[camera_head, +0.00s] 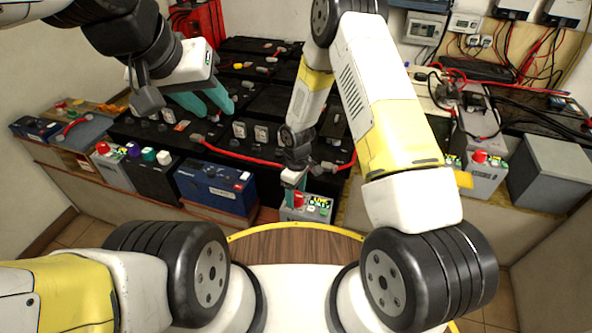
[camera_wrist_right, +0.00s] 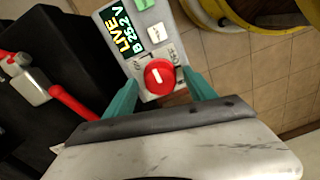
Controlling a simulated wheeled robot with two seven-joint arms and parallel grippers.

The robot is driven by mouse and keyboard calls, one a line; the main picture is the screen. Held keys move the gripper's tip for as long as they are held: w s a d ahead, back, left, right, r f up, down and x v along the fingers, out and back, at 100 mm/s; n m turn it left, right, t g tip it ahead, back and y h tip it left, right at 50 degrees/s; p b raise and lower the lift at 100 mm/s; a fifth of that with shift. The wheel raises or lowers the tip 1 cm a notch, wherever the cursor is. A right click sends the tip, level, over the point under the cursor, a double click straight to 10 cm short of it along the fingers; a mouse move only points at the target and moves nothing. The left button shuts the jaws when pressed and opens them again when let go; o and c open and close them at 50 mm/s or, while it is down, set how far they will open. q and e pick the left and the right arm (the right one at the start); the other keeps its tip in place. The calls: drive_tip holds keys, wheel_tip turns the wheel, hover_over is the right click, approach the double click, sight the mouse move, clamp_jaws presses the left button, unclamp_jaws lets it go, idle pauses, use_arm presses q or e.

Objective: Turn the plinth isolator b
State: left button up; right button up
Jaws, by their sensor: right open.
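The isolator's red round knob (camera_wrist_right: 159,77) with a white bar sits on a grey box (camera_wrist_right: 152,35) in the right wrist view. Its lit display (camera_wrist_right: 122,30) reads LIVE, B and what looks like 25.2 V. In the head view the red knob (camera_head: 299,199) is at the front edge of the plinth. My right gripper (camera_wrist_right: 160,95) is open, its teal fingers on either side of the knob; I cannot tell whether they touch it. In the head view my right gripper (camera_head: 293,178) is just above the box. My left gripper (camera_head: 217,107) is open and empty above the batteries.
Other boxes with red knobs stand at left (camera_head: 103,148) and right (camera_head: 479,157). A blue battery (camera_head: 216,187) is left of the isolator. A red cable (camera_head: 240,156) runs across the black batteries behind. A grey box (camera_head: 549,172) stands far right.

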wheel_tip(320, 180, up, 7)
drive_tip(key=shift+r, duration=0.1)
drive_tip(key=shift+w+r, duration=0.1)
idle(0.5)
drive_tip(key=d+r+m+t, duration=0.1)
drive_tip(key=d+r+m, duration=0.25)
drive_tip(key=r, duration=0.85)
wheel_tip(320, 180, up, 22)
drive_tip(key=m+t+y, duration=0.1)
drive_tip(key=m+t, duration=0.3)
drive_tip(key=m, duration=0.1)
hover_over(296, 194)
drive_tip(key=s+d, duration=1.1)
drive_tip(key=d, duration=0.1)
drive_tip(key=s+d+r+m+t+y, duration=0.1)
drive_tip(key=s+d+r+m, duration=0.1)
drive_tip(key=s, duration=0.7)
wheel_tip(296, 194, up, 2)
drive_tip(key=shift+r+m+t, duration=0.2)
drive_tip(key=shift+m+t, duration=0.1)
drive_tip(key=shift+m, duration=0.35)
drive_tip(key=shift+d, duration=0.1)
